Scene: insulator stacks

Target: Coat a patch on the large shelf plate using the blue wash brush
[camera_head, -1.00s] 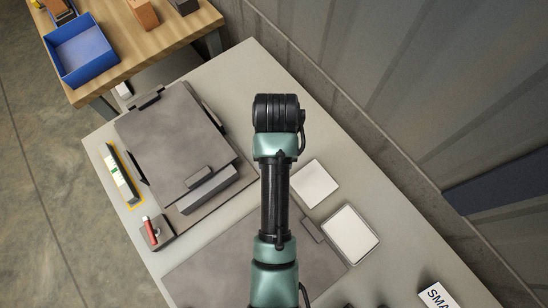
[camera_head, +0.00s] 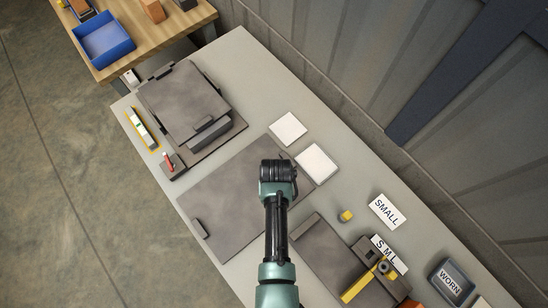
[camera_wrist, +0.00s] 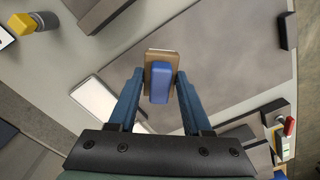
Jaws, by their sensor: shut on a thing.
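My gripper (camera_wrist: 158,88) is shut on the blue wash brush (camera_wrist: 159,84), which shows a blue handle and a tan body between the fingers in the wrist view. A large grey-brown plate (camera_head: 225,195) lies flat in the middle of the bench; it also fills the background of the wrist view (camera_wrist: 235,55). The brush is over this plate, near its right side in the head view. I cannot tell whether the brush touches it. In the head view my arm hides the fingers and the brush. No coated patch can be made out on the visible plate.
Two pale squares (camera_head: 288,129) (camera_head: 316,163) lie beside the plate. A raised stack of grey plates (camera_head: 185,95) stands at the left, with a red-handled tool (camera_head: 168,160) near it. A fixture with a yellow bar (camera_head: 358,287) and a SMALL sign (camera_head: 388,210) are at the right.

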